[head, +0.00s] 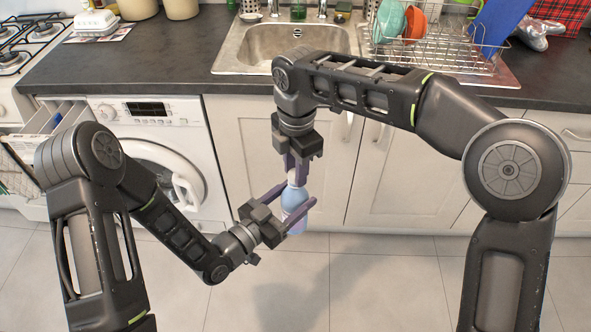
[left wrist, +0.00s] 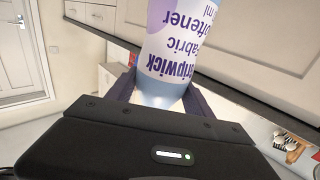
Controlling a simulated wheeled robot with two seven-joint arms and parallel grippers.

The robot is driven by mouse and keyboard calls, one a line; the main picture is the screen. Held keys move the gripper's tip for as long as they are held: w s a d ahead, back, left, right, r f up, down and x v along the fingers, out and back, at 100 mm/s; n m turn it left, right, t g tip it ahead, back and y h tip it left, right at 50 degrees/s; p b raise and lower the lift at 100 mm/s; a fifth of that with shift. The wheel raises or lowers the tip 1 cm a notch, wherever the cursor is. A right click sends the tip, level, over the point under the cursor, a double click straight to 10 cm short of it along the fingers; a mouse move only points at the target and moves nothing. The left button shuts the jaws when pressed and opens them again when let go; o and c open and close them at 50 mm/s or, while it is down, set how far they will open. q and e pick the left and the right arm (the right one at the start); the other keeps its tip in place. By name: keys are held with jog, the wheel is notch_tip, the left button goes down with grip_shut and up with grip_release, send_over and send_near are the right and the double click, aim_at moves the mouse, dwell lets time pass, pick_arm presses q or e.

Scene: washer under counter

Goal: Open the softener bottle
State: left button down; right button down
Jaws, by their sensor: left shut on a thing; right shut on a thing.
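The softener bottle (head: 294,200) is pale blue and hangs in the air in front of the cabinet doors in the head view. My left gripper (head: 296,208) is shut around its body from the lower left. In the left wrist view the bottle (left wrist: 180,55) stands between the fingers, its purple "fabric softener" lettering upside down in the picture. My right gripper (head: 297,172) comes down from above and is shut on the white cap (head: 297,180) at the bottle's top. The fingers partly hide the cap, so I cannot tell whether it is loosened.
A white washing machine (head: 155,150) stands under the dark counter (head: 150,65) at the left. A sink (head: 285,42) and a dish rack (head: 430,45) are on the counter. White cabinet doors (head: 400,180) are behind the bottle. The tiled floor (head: 370,290) is clear.

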jog(key=shift+r, duration=0.7)
jog(key=shift+r, duration=0.15)
jog(key=shift+r, duration=1.9)
pick_arm(q)
jog(key=shift+w+r, duration=0.1)
pick_arm(e)
jog(key=shift+d, duration=0.1)
